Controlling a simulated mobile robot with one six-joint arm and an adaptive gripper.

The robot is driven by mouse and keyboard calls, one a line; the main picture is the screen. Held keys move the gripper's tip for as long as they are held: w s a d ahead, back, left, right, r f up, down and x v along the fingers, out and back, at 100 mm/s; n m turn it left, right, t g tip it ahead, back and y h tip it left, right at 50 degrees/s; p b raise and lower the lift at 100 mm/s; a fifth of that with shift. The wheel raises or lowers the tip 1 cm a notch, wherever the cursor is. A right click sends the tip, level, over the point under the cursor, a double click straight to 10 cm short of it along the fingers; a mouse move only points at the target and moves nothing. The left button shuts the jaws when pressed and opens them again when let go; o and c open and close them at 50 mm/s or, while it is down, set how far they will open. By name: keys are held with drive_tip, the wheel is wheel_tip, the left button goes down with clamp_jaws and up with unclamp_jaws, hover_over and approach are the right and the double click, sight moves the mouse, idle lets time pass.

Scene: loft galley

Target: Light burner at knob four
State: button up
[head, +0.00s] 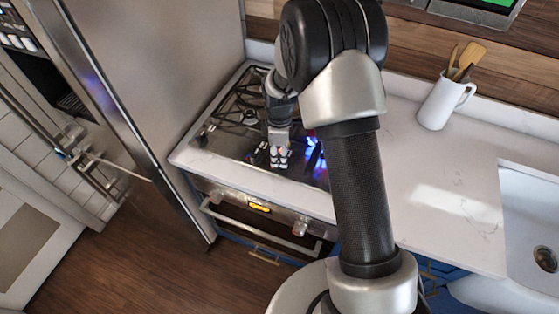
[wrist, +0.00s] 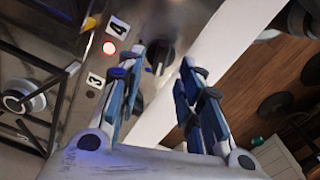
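In the wrist view the label 4 (wrist: 117,27) sits on the cooktop's metal panel, with a lit red light (wrist: 109,47) beside it. A dark round knob (wrist: 159,54) near that label shows between the tips of my gripper (wrist: 164,61). The two blue-and-black fingers are apart, with a clear gap. I cannot tell whether either finger touches the knob. The label 3 (wrist: 95,80) is further along the panel. In the head view my gripper (head: 280,160) is over the front part of the cooktop (head: 212,137), and a blue glow shows just right of it.
A steel fridge (head: 165,70) stands left of the cooktop. The white counter (head: 440,185) to the right is mostly clear, with a white jug of wooden utensils (head: 440,103) at its back and a sink (head: 535,215) at far right. The oven handle (head: 255,228) juts out below.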

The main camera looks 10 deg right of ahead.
drive_tip(key=shift+f, duration=1.5)
clamp_jaws()
